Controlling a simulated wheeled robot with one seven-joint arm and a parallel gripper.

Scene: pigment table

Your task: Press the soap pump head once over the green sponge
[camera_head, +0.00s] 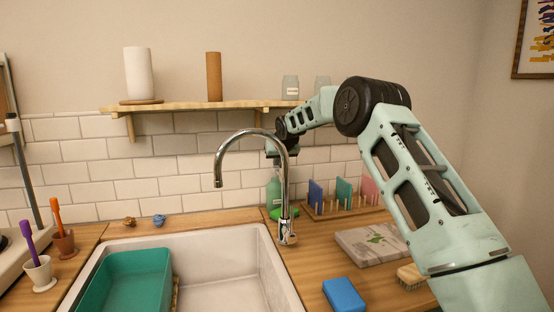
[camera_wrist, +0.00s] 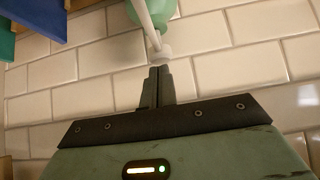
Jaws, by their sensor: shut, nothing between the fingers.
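The green soap bottle (camera_head: 273,190) stands on the counter behind the tap, partly hidden by it. In the wrist view its green body (camera_wrist: 165,8) is at the top edge, with a white pump head (camera_wrist: 161,53) and a long white spout. The green sponge (camera_head: 291,213) lies on the counter at the bottle's foot, partly behind the tap; it is not seen in the wrist view. My gripper (camera_wrist: 157,72) is shut and empty, its fingertips right at the pump head. I cannot tell whether they touch it. In the head view my gripper is above the bottle, mostly hidden by the tap.
The chrome tap (camera_head: 283,180) arches in front of the bottle. A wooden rack (camera_head: 345,215) with coloured plates, a grey board (camera_head: 372,244), a blue sponge (camera_head: 343,294) and a brush (camera_head: 411,276) are to the right. A shelf (camera_head: 200,106) runs above. The sink (camera_head: 222,237) holds a teal tub (camera_head: 128,279).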

